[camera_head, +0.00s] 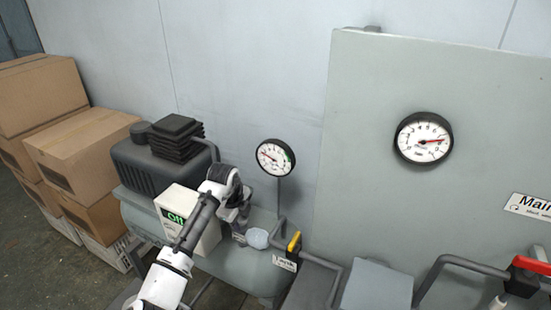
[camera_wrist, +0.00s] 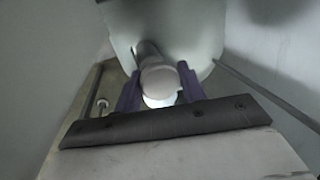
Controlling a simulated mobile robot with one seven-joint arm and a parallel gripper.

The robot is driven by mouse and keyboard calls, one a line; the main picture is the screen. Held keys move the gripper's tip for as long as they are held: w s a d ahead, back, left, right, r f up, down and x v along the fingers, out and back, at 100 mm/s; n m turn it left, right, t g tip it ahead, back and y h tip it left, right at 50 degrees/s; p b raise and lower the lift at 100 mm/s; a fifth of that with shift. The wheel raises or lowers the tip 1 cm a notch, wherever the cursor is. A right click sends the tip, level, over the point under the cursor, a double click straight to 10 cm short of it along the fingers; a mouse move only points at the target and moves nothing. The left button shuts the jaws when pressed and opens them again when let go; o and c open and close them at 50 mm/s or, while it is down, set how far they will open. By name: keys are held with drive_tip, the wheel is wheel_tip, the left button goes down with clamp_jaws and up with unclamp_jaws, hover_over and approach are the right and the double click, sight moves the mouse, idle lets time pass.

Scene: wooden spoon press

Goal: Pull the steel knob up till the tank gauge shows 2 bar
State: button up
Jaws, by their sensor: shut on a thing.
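The tank gauge (camera_head: 275,157) is a small round dial on a thin stem behind the tank (camera_head: 235,265). Its red needle points to the upper left; the numbers are too small to read. My gripper (camera_head: 238,222) reaches down beside the white switch box. In the wrist view my gripper (camera_wrist: 160,92) has its two purple fingers on either side of the round steel knob (camera_wrist: 158,76), shut on it. The knob sits at the end of a short stem.
A white box (camera_head: 205,238) with a green sign stands left of my gripper. A pale cup-like part (camera_head: 256,239) and a yellow-handled valve (camera_head: 294,241) are to the right. A larger gauge (camera_head: 423,138) hangs on the grey panel (camera_head: 370,90). Cardboard boxes (camera_head: 85,150) stand left.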

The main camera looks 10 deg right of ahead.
drive_tip(key=shift+d+f, duration=0.15)
drive_tip(key=shift+f, duration=0.15)
idle(0.8)
drive_tip(key=o, duration=1.2)
drive_tip(key=shift+f, duration=0.15)
drive_tip(key=o, duration=0.6)
drive_tip(key=shift+w+d+r+p+v, duration=0.1)
drive_tip(key=shift+w+d+p+v, duration=0.1)
drive_tip(key=shift+p+v, duration=0.8)
drive_tip(key=shift+w+d+r+p+v, duration=0.2)
drive_tip(key=shift+p+v, duration=0.3)
drive_tip(key=shift+v, duration=0.85)
drive_tip(key=shift+w+d+f+p+v, duration=0.1)
drive_tip(key=shift+w+p+v, duration=0.15)
drive_tip(key=shift+p+v, duration=0.75)
drive_tip(key=shift+a+r+b, duration=0.15)
drive_tip(key=shift+b, duration=0.15)
